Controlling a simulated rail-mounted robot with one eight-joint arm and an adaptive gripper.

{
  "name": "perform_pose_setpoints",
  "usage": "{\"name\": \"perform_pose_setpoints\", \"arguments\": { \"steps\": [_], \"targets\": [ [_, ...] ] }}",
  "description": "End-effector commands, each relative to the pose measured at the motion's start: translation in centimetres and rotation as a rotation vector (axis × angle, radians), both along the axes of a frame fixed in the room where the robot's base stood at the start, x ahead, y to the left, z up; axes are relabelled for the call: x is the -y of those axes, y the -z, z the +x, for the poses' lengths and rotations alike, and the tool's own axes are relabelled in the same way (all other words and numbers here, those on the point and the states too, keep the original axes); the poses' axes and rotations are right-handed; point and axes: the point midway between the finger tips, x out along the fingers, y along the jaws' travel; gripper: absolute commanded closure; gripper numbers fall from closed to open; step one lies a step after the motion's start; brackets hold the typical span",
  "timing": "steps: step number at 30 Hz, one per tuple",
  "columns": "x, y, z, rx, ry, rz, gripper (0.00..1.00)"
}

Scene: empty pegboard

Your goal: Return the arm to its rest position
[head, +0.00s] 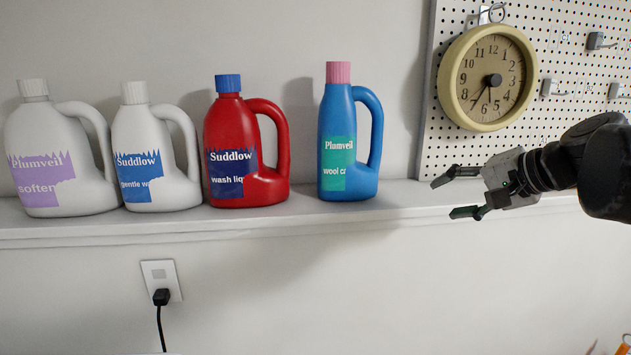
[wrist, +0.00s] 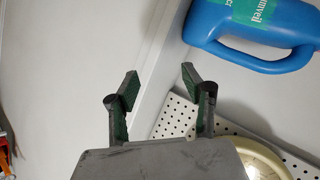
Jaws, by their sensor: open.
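My gripper (head: 452,196) is open and empty in the head view, in front of the ledge near the pegboard's lower left corner. Its fingers point left toward the blue bottle (head: 335,125), with a clear gap between them. My arm comes in from the right edge. In the wrist view my gripper (wrist: 158,88) shows two spread fingers with green pads and nothing between them. The blue bottle (wrist: 245,30) shows at the upper right there, apart from the fingers.
A red bottle (head: 230,140) and two white bottles (head: 135,130) (head: 40,130) stand left on the ledge (head: 330,220). A round clock (head: 487,75) hangs on the pegboard (head: 440,150) with several hooks. A plugged socket (head: 161,280) is below. Ledge space right of the blue bottle is free.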

Motion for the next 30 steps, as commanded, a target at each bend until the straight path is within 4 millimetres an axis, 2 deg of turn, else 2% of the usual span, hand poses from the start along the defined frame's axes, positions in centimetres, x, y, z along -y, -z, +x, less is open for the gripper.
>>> {"name": "perform_pose_setpoints", "arguments": {
  "steps": [1, 6, 12, 15, 18, 21, 30],
  "targets": [
    [-1.8, 2.6, -1.8, -0.015, -0.029, -0.07, 0.56],
    [-4.9, 9.9, -7.5, -0.056, -0.123, -0.32, 0.56],
    [-6.1, 18.0, -14.0, -0.073, -0.242, -0.618, 0.56],
    [-6.0, 21.1, -16.4, -0.069, -0.291, -0.744, 0.56],
    [-5.7, 23.2, -18.1, -0.062, -0.325, -0.837, 0.56],
    [-5.4, 24.4, -19.0, -0.056, -0.346, -0.895, 0.56],
    [-5.2, 24.7, -19.3, -0.054, -0.353, -0.922, 0.56]
  ]
}}
